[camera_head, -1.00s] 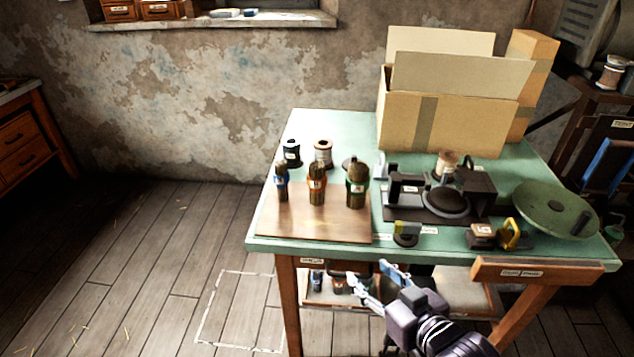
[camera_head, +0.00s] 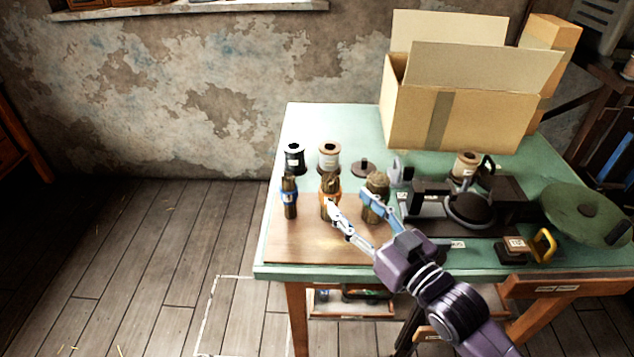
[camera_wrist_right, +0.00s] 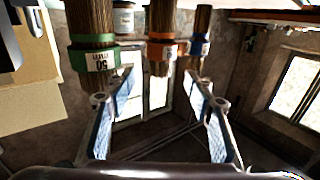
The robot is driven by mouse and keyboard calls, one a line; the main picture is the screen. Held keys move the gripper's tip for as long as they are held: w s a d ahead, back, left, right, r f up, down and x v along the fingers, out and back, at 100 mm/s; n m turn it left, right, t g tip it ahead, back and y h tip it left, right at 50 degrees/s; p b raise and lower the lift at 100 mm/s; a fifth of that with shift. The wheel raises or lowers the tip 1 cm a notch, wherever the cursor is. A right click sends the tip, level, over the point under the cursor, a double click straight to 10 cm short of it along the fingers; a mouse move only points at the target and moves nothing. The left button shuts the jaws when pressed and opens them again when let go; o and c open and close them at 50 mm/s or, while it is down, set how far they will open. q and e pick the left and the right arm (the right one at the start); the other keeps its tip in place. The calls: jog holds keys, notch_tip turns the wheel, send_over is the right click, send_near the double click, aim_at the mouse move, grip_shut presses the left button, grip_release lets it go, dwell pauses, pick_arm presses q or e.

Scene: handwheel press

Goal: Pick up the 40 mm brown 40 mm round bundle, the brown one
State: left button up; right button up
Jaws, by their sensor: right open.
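Three upright brown bundles stand in a row on the wooden board (camera_head: 300,250). The middle one has an orange-brown band (camera_head: 328,186); it also shows in the right wrist view (camera_wrist_right: 162,50). Its size label is not readable. The left one has a blue band (camera_head: 289,197). The thicker right one (camera_head: 376,184) has a green band marked 50 in the right wrist view (camera_wrist_right: 95,58). My right gripper (camera_head: 350,206) is open and empty, in front of the row. In the wrist view the middle bundle lies ahead between its fingertips. My left gripper is not in view.
Two spools, one black (camera_head: 294,160) and one pale (camera_head: 329,158), stand behind the bundles. A cardboard box (camera_head: 450,105) stands at the back.

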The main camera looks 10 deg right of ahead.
aim_at(336, 189)
jog(key=shift+w+a, duration=0.1)
jog(key=shift+w, duration=0.25)
jog(key=shift+w+a, duration=0.1)
jog(key=shift+w, duration=0.2)
jog(key=shift+w+a+r, duration=0.1)
jog(key=shift+w+a, duration=0.05)
jog(key=shift+w, duration=0.4)
jog(key=shift+w+a, duration=0.1)
jog(key=shift+w, duration=0.1)
jog(key=shift+w+a+p, duration=0.1)
jog(key=shift+w+p, duration=0.2)
jog(key=x, duration=0.5)
jog(key=shift+p, duration=0.3)
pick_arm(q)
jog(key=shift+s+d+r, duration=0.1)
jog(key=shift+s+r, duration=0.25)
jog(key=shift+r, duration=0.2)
